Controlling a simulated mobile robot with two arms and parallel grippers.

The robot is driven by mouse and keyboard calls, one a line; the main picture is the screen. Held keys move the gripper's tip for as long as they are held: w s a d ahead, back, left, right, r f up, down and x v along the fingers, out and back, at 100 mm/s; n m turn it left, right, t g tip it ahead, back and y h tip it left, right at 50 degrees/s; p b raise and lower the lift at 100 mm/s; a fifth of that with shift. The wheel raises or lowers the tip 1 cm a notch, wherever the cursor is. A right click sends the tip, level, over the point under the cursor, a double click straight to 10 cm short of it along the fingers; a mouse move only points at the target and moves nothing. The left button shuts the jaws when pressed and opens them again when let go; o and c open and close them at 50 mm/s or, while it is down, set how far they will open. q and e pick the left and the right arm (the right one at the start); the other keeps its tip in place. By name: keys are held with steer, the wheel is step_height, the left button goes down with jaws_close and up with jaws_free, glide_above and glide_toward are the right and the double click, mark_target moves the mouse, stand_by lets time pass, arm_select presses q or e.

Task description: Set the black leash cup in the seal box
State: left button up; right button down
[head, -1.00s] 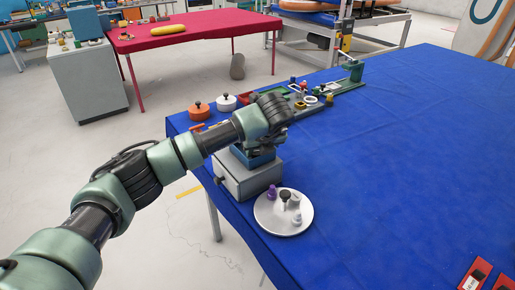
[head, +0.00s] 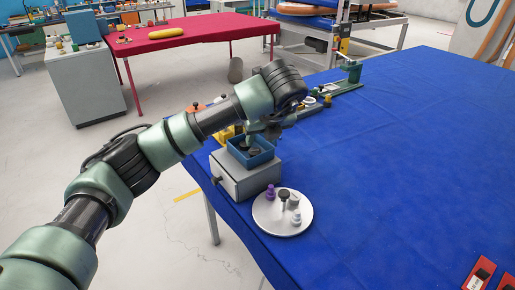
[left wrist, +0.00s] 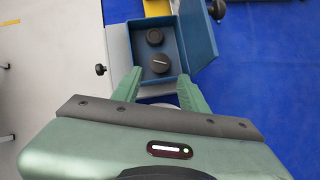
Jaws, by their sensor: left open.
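The seal box is an open blue box (head: 264,161) on top of a grey cabinet; it also shows in the left wrist view (left wrist: 185,35). Inside lie two dark round pieces: a black one (left wrist: 154,36) and another with a pale line on top (left wrist: 160,63). I cannot tell for sure which is the black leash cup. My left gripper (head: 262,133) is above the box. In the left wrist view its green fingers (left wrist: 158,88) are apart with nothing between them. My right gripper is not in view.
The grey cabinet (head: 247,183) has a dark knob. A round white tray (head: 267,219) in front holds several small pieces. Orange and yellow items and a green rack (head: 348,87) stand behind.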

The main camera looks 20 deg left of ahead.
arm_select(q)
steer(key=v, duration=0.3)
steer(key=shift+s+d+r, duration=0.1)
steer(key=shift+s+r, duration=0.05)
steer(key=shift+r, duration=0.05)
stand_by(0.8)
